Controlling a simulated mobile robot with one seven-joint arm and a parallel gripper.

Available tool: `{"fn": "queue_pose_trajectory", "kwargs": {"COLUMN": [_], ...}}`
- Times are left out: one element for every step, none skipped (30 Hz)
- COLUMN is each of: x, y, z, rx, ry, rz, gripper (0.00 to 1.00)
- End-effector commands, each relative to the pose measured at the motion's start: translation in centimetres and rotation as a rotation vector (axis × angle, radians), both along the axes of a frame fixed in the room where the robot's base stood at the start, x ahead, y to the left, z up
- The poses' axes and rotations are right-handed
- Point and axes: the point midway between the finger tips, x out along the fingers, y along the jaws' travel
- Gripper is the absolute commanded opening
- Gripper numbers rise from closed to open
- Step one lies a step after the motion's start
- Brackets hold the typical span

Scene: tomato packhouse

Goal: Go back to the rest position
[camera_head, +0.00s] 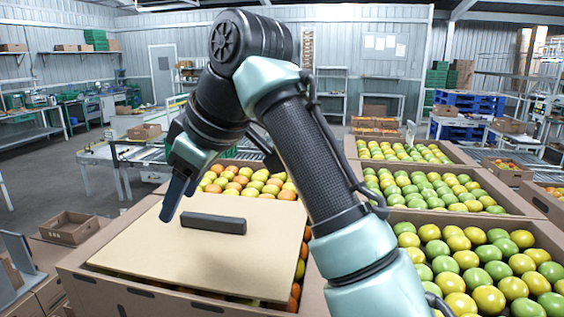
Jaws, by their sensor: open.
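My gripper (173,196) hangs at the end of my bent arm, its fingers pointing down. It is open and nothing shows between the fingers. It appears over the left part of a tan board (170,245); I cannot tell how high above it. The board has a dark bar-shaped handle (213,223) on top, to the right of my gripper and apart from it. The board lies over the near part of a cardboard bin (95,290) of orange and yellow-green tomatoes, with tomatoes showing behind it and along its right edge.
Several bins of green and yellow tomatoes (490,262) fill the right side. A small empty carton (70,228) stands at the left. A roller conveyor (145,155) runs behind the covered bin. Blue pallets (468,103) are at the back right. Open floor (40,175) lies at the left.

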Motion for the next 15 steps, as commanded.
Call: {"fn": "queue_pose_trajectory", "kwargs": {"x": [0.4,0.7,1.1,1.3,1.6,1.8,1.9,2.0,1.9,1.8,1.5,1.0,0.5,-0.2,-1.3], "y": [1.3,1.9,2.7,3.3,3.9,4.5,4.9,5.0,5.1,4.8,4.3,3.5,2.6,1.6,0.0], "z": [-0.2,0.1,0.4,0.8,1.3,2.1,2.8,3.6,4.9,5.9,6.9,8.3,9.3,10.3,11.5], "rx": [0.045,0.076,0.121,0.158,0.2,0.262,0.313,0.369,0.448,0.509,0.57,0.65,0.71,0.767,0.843], "ry": [-0.05,-0.086,-0.135,-0.174,-0.216,-0.275,-0.322,-0.371,-0.44,-0.493,-0.546,-0.618,-0.672,-0.726,-0.801], "rz": [-0.015,-0.029,-0.052,-0.07,-0.092,-0.122,-0.148,-0.177,-0.219,-0.253,-0.288,-0.335,-0.372,-0.409,-0.457], "gripper": [0.57,0.57,0.57,0.57,0.57,0.57,0.57,0.57,0.57,0.57,0.57,0.57,0.57,0.57,0.57]}}
